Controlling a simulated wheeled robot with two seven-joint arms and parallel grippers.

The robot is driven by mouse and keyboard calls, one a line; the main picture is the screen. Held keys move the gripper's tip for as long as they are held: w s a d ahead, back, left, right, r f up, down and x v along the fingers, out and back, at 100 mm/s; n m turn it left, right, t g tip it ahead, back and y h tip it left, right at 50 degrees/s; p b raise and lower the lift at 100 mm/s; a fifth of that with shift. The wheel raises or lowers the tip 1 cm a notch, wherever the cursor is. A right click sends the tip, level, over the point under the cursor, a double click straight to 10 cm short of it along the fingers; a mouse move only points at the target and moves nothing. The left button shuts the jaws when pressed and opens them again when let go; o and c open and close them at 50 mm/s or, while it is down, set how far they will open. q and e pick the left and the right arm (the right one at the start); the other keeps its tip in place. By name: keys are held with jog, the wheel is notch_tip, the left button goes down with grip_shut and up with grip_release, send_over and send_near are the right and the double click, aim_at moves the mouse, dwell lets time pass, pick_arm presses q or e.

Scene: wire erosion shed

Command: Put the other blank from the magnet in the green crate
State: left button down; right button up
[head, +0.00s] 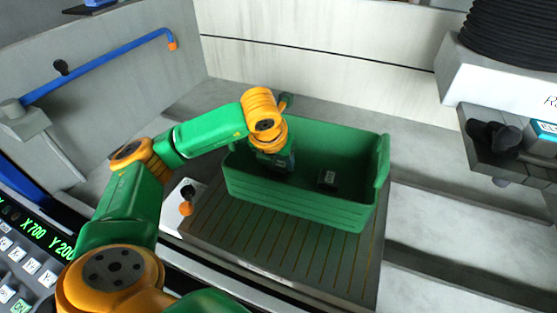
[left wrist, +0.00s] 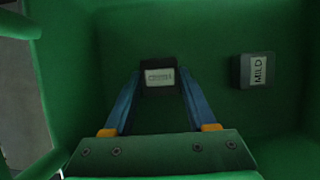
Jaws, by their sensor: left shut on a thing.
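The green crate (head: 300,203) stands on the slatted plate (head: 258,240), which looks like the magnet. My left gripper (head: 276,167) reaches down into the crate at its left part. In the left wrist view, its two blue fingers (left wrist: 160,85) are shut on a dark blank (left wrist: 160,77) with a pale label too blurred to read. Whether this blank touches the crate floor I cannot tell. Another dark blank (head: 327,180) lies in the crate to the right; in the left wrist view its label reads MILD (left wrist: 257,70). No blank shows on the visible part of the plate.
A lever with an orange knob (head: 186,207) is at the plate's left. A blue pipe (head: 95,65) runs along the left wall. A control panel (head: 30,250) is at lower left. A shelf with a black object (head: 493,137) and a black coil (head: 515,35) are at right.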

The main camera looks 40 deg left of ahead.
pick_arm(q)
jog(key=shift+c, duration=1)
grip_release()
jog(key=shift+s, duration=0.1)
jog(key=shift+r, duration=0.3)
jog(key=v, duration=0.5)
jog(key=shift+s+d+r, duration=0.1)
jog(key=shift+d+r, duration=0.05)
jog(key=shift+r, duration=0.25)
jog(key=p+v, duration=0.1)
jog(key=v, duration=0.5)
jog(key=shift+p, duration=0.4)
